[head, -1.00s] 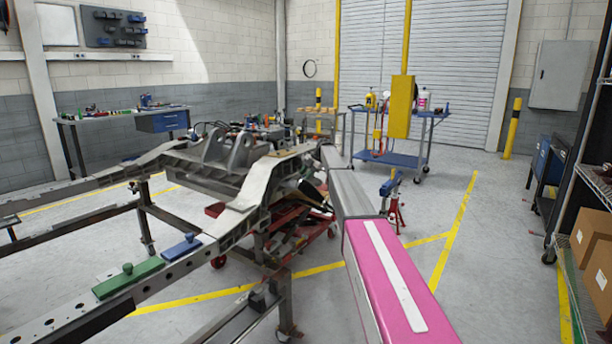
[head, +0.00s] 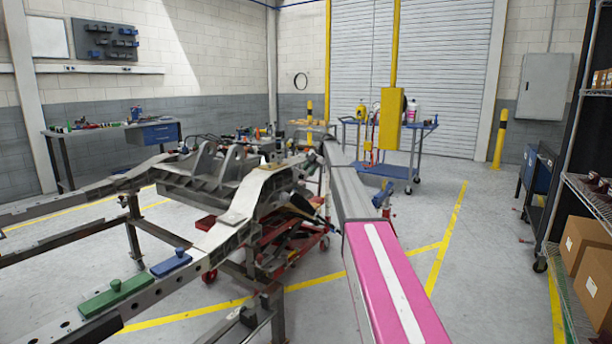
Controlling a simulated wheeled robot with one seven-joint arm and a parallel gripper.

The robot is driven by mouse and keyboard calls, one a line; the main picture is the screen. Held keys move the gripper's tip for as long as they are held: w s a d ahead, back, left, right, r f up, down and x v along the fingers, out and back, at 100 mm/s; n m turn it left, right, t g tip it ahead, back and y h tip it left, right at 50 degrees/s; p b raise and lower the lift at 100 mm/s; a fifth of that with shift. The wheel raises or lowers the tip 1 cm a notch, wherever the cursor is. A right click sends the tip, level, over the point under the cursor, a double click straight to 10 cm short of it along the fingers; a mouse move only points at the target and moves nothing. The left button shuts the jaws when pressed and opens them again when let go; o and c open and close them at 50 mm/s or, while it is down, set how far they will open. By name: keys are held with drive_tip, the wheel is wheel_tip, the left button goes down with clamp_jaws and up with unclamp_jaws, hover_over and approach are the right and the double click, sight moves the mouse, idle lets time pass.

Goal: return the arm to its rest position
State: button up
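My arm runs from the bottom right of centre as a pink link with a white stripe, then a grey link that reaches away toward the far end of the chassis frame. My gripper cannot be made out beyond the grey link. The grey metal chassis frame (head: 262,190) stands on supports left of the arm. A green block (head: 115,297) and a blue block (head: 171,263) with knobs lie on its near rail.
A red cart (head: 290,240) stands under the chassis, close to my arm. A blue trolley (head: 385,171) and yellow post (head: 391,118) are behind. Shelving with cardboard boxes (head: 583,245) lines the right. Open floor lies between my arm and the shelving.

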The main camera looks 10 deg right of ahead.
drive_tip(key=s+a+f+m+h, duration=0.2)
drive_tip(key=s+f+m, duration=0.5)
drive_tip(key=s+f, duration=0.6)
drive_tip(key=s+a+f+m+h, duration=0.15)
drive_tip(key=s+f+m, duration=0.65)
drive_tip(key=s, duration=1)
drive_tip(key=s+f+m+h, duration=0.1)
drive_tip(key=s+f+m, duration=0.3)
drive_tip(key=s, duration=0.8)
drive_tip(key=s+f+m+h, duration=0.1)
drive_tip(key=s+f+m, duration=0.3)
drive_tip(key=s, duration=0.7)
drive_tip(key=s+f+m+h, duration=0.1)
drive_tip(key=s+f+m, duration=0.3)
drive_tip(key=s, duration=0.8)
drive_tip(key=shift+s+d+m, duration=0.15)
drive_tip(key=shift+s+m, duration=0.2)
drive_tip(key=shift+m, duration=0.05)
